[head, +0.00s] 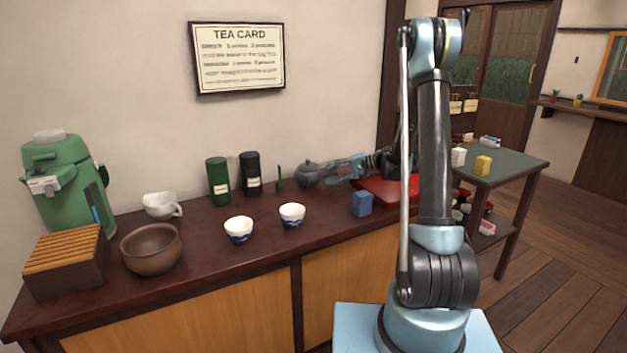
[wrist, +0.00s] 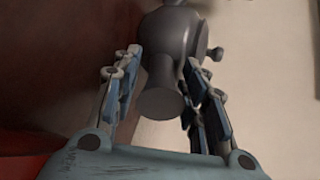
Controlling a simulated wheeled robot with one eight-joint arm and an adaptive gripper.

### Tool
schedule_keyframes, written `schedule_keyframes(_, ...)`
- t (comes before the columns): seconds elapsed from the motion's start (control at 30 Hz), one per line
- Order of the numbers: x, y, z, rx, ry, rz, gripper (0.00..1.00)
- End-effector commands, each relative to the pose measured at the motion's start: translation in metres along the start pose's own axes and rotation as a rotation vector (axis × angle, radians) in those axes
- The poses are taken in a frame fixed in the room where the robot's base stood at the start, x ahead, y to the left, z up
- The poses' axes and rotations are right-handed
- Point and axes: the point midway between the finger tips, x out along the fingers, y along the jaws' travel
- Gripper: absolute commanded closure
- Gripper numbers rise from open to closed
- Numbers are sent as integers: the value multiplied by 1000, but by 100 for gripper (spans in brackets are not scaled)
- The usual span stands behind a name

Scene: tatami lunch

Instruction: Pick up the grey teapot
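The grey teapot (head: 307,175) stands on the dark counter near the wall, in the middle of the head view. It has a round body, a lid and a thick side handle, which points toward the camera in the wrist view (wrist: 161,101). My gripper (head: 339,169) is just right of the teapot in the head view. In the wrist view its two blue-padded fingers (wrist: 162,66) are apart, one on each side of the handle. Narrow gaps show beside the handle, and I see no clear grip. Contact at the fingertips is hard to tell.
A dark tea tin (head: 251,174), a green tin (head: 218,181) and a small green whisk-like item (head: 280,178) stand left of the teapot. Two cups (head: 239,229) and a blue box (head: 362,203) are in front. A red tray (head: 390,190) lies to the right, under my arm.

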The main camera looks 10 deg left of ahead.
Motion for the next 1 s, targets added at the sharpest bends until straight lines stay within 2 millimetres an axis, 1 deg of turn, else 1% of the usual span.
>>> schedule_keyframes(0.07,4,0,0,0,0,0,61)
schedule_keyframes(0.23,4,0,0,0,0,0,61)
schedule_keyframes(0.27,4,0,0,0,0,0,63)
schedule_keyframes(0.3,4,0,0,0,0,0,72)
schedule_keyframes(0.37,4,0,0,0,0,0,86)
schedule_keyframes(0.4,4,0,0,0,0,0,95)
schedule_keyframes(0.43,4,0,0,0,0,0,100)
schedule_keyframes(0.87,4,0,0,0,-1,0,100)
schedule_keyframes(1.0,3,-4,1,0,0,0,100)
